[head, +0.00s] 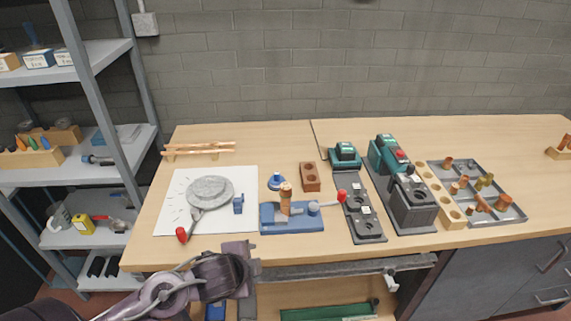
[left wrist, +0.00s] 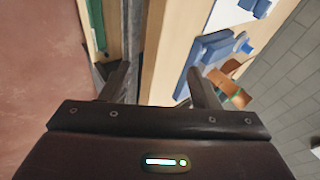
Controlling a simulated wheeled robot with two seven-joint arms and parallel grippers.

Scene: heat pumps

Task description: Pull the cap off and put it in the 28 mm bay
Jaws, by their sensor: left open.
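A copper-coloured upright piece (head: 286,195), with a wider top that may be the cap, stands in a blue clamp fixture (head: 292,221) with a red-knobbed lever. The left wrist view shows the blue fixture (left wrist: 203,50) and a copper piece (left wrist: 225,75) partly behind a finger. My left gripper (head: 246,266) is at the bench's front edge, left of and nearer than the fixture. In the left wrist view it is open and empty (left wrist: 156,75). A grey tray (head: 516,214) at the right holds several copper fittings; I cannot read which bay is 28 mm. My right gripper is not in view.
A white mat (head: 176,205) with a grey disc tool lies left of the fixture. Right of it stand a brown block (head: 310,177), dark tool stands (head: 367,230), green-and-black tools and a wooden strip with holes (head: 452,213). A shelf rack (head: 80,160) stands left.

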